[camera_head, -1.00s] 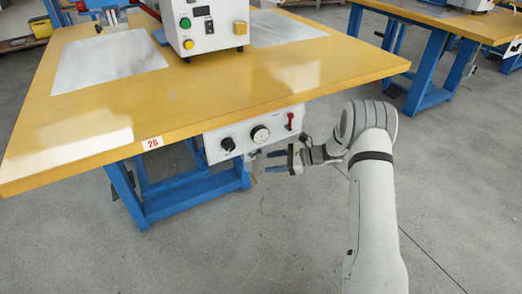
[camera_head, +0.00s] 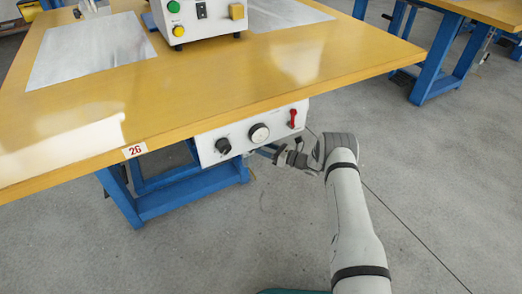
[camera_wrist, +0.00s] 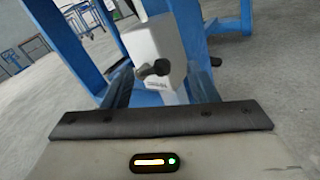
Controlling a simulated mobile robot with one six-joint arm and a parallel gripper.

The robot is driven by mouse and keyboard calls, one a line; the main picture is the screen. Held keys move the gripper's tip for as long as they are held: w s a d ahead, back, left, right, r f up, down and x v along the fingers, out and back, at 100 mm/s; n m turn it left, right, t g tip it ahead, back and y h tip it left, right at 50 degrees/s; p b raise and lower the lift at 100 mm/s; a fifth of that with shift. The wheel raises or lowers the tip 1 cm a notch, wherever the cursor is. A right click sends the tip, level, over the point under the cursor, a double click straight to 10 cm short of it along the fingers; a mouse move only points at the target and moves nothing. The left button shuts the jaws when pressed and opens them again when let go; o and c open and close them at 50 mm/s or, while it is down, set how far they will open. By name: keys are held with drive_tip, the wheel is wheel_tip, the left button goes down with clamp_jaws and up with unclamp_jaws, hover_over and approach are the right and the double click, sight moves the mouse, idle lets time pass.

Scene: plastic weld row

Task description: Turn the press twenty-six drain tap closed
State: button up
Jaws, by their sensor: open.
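The press twenty-six table carries a white control panel (camera_head: 240,138) under its front edge, with a black knob (camera_head: 223,146), a round gauge (camera_head: 259,133) and a red lever (camera_head: 293,118) standing roughly upright. My gripper (camera_head: 268,151) is open just below the panel's right half, pointing left. In the wrist view a white box (camera_wrist: 153,45) with a dark stubby fitting (camera_wrist: 154,69) shows ahead, between my two fingers (camera_wrist: 160,88). The fingers appear apart from the fitting. I cannot tell whether the fitting or the red lever is the drain tap, nor its closed position.
The yellow tabletop (camera_head: 180,100) with its "26" label (camera_head: 134,151) overhangs the panel. Blue table legs (camera_head: 190,190) stand below and left of my gripper. A second yellow table (camera_head: 460,20) is at the back right. The grey floor on the right is clear.

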drive_tip(key=shift+x, duration=0.95)
drive_tip(key=shift+s, duration=0.1)
drive_tip(key=shift+c, duration=0.5)
